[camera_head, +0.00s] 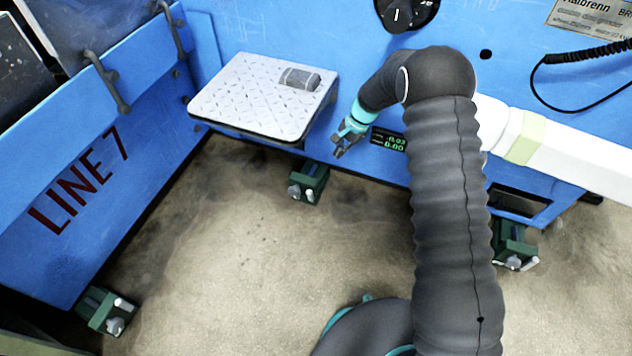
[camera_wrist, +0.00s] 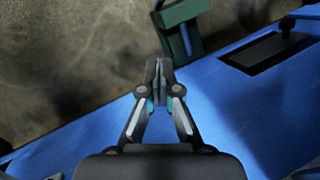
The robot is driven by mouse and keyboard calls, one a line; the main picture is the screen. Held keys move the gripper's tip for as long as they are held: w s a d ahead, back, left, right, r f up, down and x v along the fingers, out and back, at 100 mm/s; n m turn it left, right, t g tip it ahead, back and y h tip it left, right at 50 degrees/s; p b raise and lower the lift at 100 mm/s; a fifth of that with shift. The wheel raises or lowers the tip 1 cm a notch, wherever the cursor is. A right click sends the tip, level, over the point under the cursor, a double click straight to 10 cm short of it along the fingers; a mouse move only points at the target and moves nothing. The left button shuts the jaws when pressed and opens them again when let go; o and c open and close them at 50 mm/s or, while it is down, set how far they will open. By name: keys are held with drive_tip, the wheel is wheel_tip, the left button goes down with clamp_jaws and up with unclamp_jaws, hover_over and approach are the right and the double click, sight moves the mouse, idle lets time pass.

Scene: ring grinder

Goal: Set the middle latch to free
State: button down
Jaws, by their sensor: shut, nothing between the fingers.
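The middle latch (camera_head: 308,183) is a small dark green block with pale metal parts on its front. It sits low at the foot of the blue machine, below the grey tread plate. The set of its handle is too small to read. My gripper (camera_head: 340,150) is above and to the right of it, apart from it, pointing down and left. In the wrist view my gripper (camera_wrist: 158,68) is shut and empty, its fingertips together. A green latch (camera_wrist: 183,25) shows beyond the fingertips there; I cannot tell which one it is.
The grey tread plate (camera_head: 258,95) juts out left of my gripper. Another green latch (camera_head: 105,312) stands at lower left and one (camera_head: 513,245) at right. A small display (camera_head: 388,139) is right of my gripper. The concrete floor (camera_head: 240,240) is clear.

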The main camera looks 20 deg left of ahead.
drive_tip(key=x, duration=0.4)
hover_over(310, 196)
drive_tip(key=w+d, duration=0.2)
wheel_tip(310, 196, down, 11)
drive_tip(key=shift+a, duration=0.2)
drive_tip(key=shift+d, duration=0.15)
